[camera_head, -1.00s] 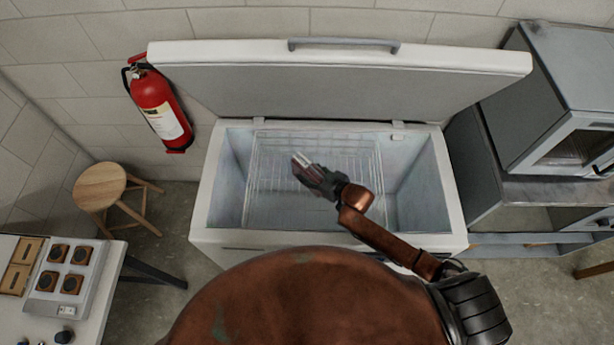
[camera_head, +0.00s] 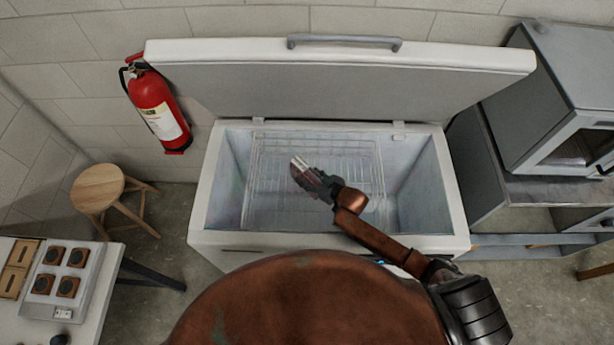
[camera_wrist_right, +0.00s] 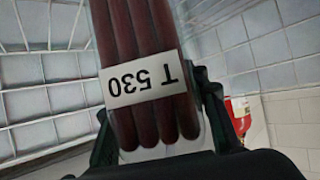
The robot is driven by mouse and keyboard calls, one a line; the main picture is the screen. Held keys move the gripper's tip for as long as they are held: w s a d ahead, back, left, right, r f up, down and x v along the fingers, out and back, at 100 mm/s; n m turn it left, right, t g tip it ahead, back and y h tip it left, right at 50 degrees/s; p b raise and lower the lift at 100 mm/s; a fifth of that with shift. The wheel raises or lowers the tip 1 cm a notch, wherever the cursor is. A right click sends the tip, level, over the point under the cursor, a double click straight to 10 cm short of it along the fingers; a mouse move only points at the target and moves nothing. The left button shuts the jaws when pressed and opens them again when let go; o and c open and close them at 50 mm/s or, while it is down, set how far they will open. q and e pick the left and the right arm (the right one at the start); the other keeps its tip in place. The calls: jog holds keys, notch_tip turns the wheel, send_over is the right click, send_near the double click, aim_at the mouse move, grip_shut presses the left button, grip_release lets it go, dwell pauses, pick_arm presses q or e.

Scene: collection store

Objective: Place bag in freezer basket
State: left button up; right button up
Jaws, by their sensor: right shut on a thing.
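My right gripper (camera_head: 308,176) is shut on the bag (camera_head: 299,163) over the open chest freezer. In the right wrist view the bag (camera_wrist_right: 142,30) is clear, with several dark red tubes inside and a white label reading T 530, upside down. My right gripper's fingers (camera_wrist_right: 160,125) flank its lower end there. The white wire freezer basket (camera_head: 350,160) sits inside the freezer, behind and below the gripper. Its wires (camera_wrist_right: 45,95) show beside the bag in the right wrist view. I cannot tell whether the bag touches the basket. My left gripper is not in view.
The freezer (camera_head: 207,200) has its lid (camera_head: 340,85) raised against the wall. A red fire extinguisher (camera_head: 152,105) hangs at left above a wooden stool (camera_head: 98,187). A bench (camera_head: 95,290) stands at front left. Grey cabinets (camera_head: 525,205) stand close on the right.

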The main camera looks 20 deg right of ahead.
jog(key=shift+f, duration=0.3)
jog(key=o, duration=1.5)
jog(key=shift+f, duration=0.1)
jog(key=shift+r, duration=0.4)
jog(key=p+v, duration=0.2)
jog(key=v, duration=1)
jog(key=shift+r, duration=0.2)
